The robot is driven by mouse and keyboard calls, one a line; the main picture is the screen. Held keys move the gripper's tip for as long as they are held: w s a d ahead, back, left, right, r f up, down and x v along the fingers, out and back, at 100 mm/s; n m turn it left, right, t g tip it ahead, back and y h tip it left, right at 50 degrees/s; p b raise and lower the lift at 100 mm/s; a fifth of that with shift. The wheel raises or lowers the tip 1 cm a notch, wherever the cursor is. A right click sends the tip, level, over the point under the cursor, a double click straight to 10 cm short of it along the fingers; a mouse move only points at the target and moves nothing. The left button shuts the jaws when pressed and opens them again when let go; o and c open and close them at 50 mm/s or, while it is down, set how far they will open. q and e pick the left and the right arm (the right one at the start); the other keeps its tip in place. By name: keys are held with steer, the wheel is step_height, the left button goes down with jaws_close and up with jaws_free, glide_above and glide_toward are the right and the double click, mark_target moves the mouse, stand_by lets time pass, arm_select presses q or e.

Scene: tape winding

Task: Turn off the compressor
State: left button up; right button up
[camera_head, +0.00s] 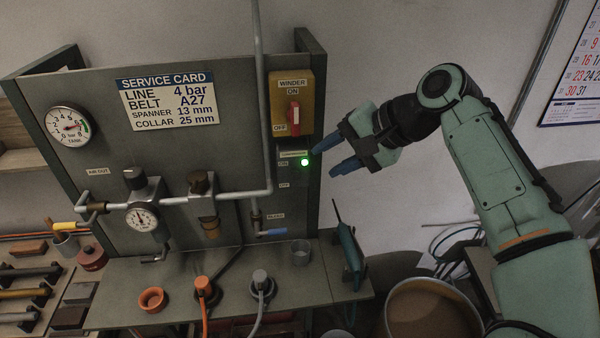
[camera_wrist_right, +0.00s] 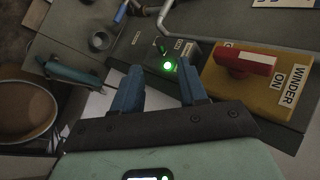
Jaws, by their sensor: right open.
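The compressor switch plate carries a lit green lamp (camera_head: 305,162) below a small label, with ON and OFF marks to its left. The lamp also glows in the right wrist view (camera_wrist_right: 168,66), with a small toggle (camera_wrist_right: 160,46) beyond it; which way the toggle points is hard to tell. My right gripper (camera_head: 327,160) is open and empty, its blue fingers pointing left at the plate from the right. In the right wrist view the fingertips (camera_wrist_right: 160,72) lie either side of the lamp; contact cannot be told. My left gripper is not in view.
A yellow winder box (camera_head: 291,104) with a red knob (camera_head: 294,117) sits just above the plate. A blue-handled valve (camera_head: 271,232) is below it. Pipes and gauges fill the panel's left.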

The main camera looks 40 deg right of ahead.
mark_target(296, 174)
steer(key=x, duration=0.8)
steer(key=shift+w+f+b, duration=0.25)
steer(key=shift+w+b, duration=0.05)
steer(key=shift+a, duration=0.1)
jaws_close()
